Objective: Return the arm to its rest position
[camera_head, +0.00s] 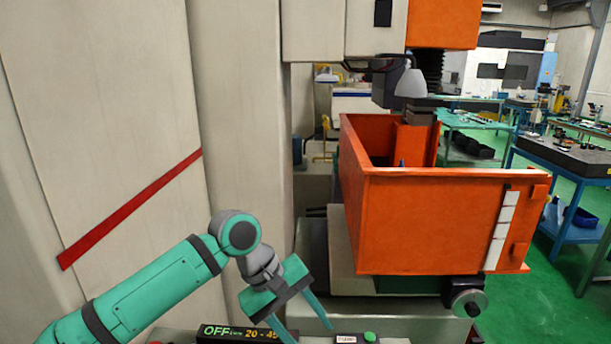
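My teal and grey arm (165,283) reaches in from the lower left. It bends at a grey elbow-like joint, then slants down to the right. My gripper (309,332) points down and to the right, close to the front panel of the machine at the bottom of the view. Its two teal fingers are spread apart, with nothing seen between them. The tip of the left finger is near the lower edge of the picture. I cannot tell whether either finger touches the panel.
An orange tank (430,222) stands right of my gripper, with a grey lamp (411,83) above it. A panel with an OFF display (240,332) and a green button (370,337) lies at the bottom. Beige machine walls (100,120) rise at left. Green floor and workbenches (570,157) lie right.

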